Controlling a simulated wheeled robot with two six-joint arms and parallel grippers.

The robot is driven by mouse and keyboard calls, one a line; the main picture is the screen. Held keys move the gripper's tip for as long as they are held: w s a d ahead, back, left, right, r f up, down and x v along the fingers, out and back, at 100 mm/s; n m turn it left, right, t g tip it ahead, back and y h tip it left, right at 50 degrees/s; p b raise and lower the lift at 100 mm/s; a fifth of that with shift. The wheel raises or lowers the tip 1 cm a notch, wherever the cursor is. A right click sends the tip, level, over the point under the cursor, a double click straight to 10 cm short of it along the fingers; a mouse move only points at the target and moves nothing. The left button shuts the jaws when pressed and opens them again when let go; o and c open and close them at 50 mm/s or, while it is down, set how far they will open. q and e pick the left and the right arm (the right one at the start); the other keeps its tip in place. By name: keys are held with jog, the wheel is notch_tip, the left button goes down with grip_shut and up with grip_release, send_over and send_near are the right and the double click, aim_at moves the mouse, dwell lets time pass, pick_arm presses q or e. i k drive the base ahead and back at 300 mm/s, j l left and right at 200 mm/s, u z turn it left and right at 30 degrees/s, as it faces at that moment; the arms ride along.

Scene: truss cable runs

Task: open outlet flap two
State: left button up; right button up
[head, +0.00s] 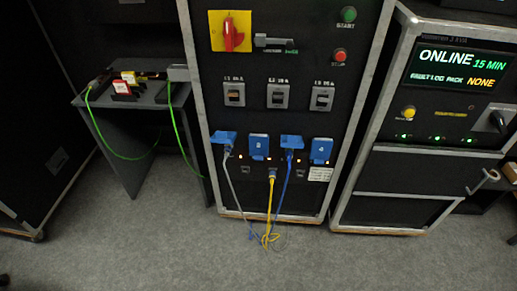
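A row of blue outlets sits low on the black power panel (235,195) in the middle of the head view. The second outlet from the left has a blue flap (259,147) that hangs down shut, with a small white mark on it. The first outlet flap (223,138) is raised, with a grey cable below it. The third flap (292,141) is raised over a blue cable. The fourth flap (321,150) is shut. Neither of my grippers shows in the head view.
Grey (231,190), yellow (270,205) and blue cables (284,190) hang before the panel and meet near the floor. A small table (150,97) with green cables stands left. A cabinet with a lit display (457,67) stands right. The carpet in front (150,245) is clear.

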aim_at(258, 144)
jog(key=i+l, duration=0.3)
jog(key=l, duration=0.15)
jog(key=i+l+u, duration=0.1)
jog(key=i+l, duration=0.2)
jog(key=l, duration=0.15)
